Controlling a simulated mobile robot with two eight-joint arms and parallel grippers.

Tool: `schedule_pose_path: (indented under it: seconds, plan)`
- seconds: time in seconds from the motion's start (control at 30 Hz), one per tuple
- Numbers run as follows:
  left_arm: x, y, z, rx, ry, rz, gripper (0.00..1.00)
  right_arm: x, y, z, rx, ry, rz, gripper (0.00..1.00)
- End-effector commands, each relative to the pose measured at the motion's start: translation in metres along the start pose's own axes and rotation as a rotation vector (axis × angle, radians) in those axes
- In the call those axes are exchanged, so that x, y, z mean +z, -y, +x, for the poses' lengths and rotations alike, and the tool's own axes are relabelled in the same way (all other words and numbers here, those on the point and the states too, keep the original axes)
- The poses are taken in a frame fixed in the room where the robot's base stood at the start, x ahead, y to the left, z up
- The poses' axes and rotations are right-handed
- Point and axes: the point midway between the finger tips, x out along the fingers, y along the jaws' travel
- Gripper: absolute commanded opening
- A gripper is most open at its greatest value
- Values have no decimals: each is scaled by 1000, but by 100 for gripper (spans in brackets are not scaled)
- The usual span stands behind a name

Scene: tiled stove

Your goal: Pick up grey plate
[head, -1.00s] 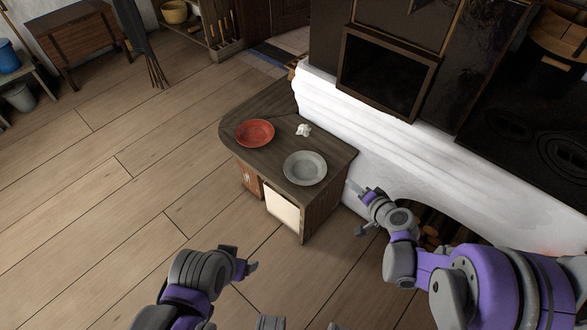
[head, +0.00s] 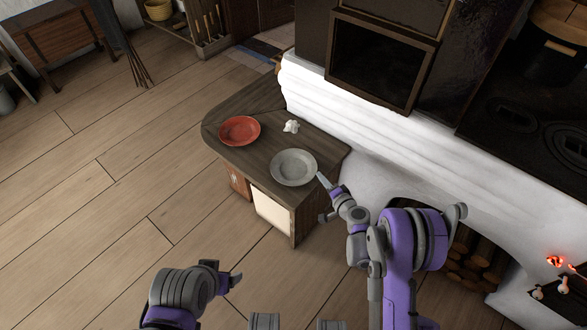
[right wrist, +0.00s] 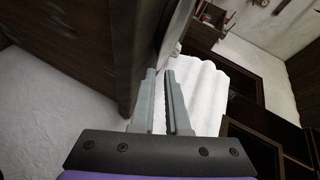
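The grey plate (head: 294,167) lies flat near the front right corner of the dark wooden cabinet top (head: 262,170). My right gripper (head: 323,181) is just to the right of the plate, by the cabinet's right edge, and looks apart from it. In the right wrist view its two fingers (right wrist: 162,102) stand a little apart with nothing between them. My left gripper (head: 235,282) is low in front of the cabinet, over the floor, away from the plate. Its finger opening cannot be made out.
A red plate (head: 240,130) and a small white crumpled thing (head: 291,126) lie farther back on the cabinet top. The white stove wall (head: 330,120) rises close behind and right of the cabinet. Stacked logs (head: 470,262) fill a niche at right. The wooden floor at left is clear.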

Motion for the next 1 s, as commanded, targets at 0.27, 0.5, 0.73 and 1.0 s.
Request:
schedule_pose_path:
  seconds: [0.27,0.5,0.73,1.0]
  plan:
    - [3,0,11,0,3,0,77,0,-3,41,0,1,0,13]
    - [3,0,11,0,4,0,77,-1,-1,48,0,0,0,13]
    - [3,0,11,0,4,0,77,-1,-1,48,0,0,0,0]
    - [3,0,11,0,4,0,77,-1,-1,48,0,1,0,0]
